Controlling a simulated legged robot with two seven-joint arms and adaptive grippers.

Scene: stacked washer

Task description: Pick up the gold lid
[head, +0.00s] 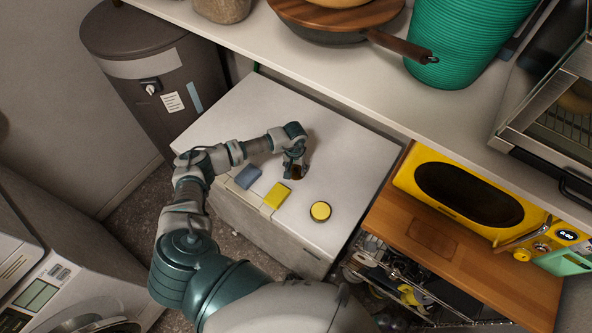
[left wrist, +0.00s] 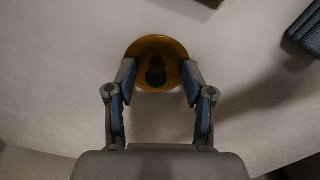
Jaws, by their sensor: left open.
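The gold lid (left wrist: 157,47) is a round golden disc with a dark knob in its middle, seen from above in the left wrist view. In the head view only a small dark brown-gold part (head: 299,172) shows below my left gripper, which hides most of it. My left gripper (head: 294,168) points down over the white top. In the left wrist view its open fingers (left wrist: 158,76) stand on either side of the lid's near part, with the knob between them. I cannot tell whether the fingers touch the lid. My right gripper is not in view.
On the white top (head: 350,160) lie a blue sponge (head: 248,177), a yellow sponge (head: 277,195) and a round yellow-topped item (head: 320,211). A shelf (head: 350,75) with a pan (head: 335,22) overhangs behind. A yellow microwave (head: 460,190) stands at the right.

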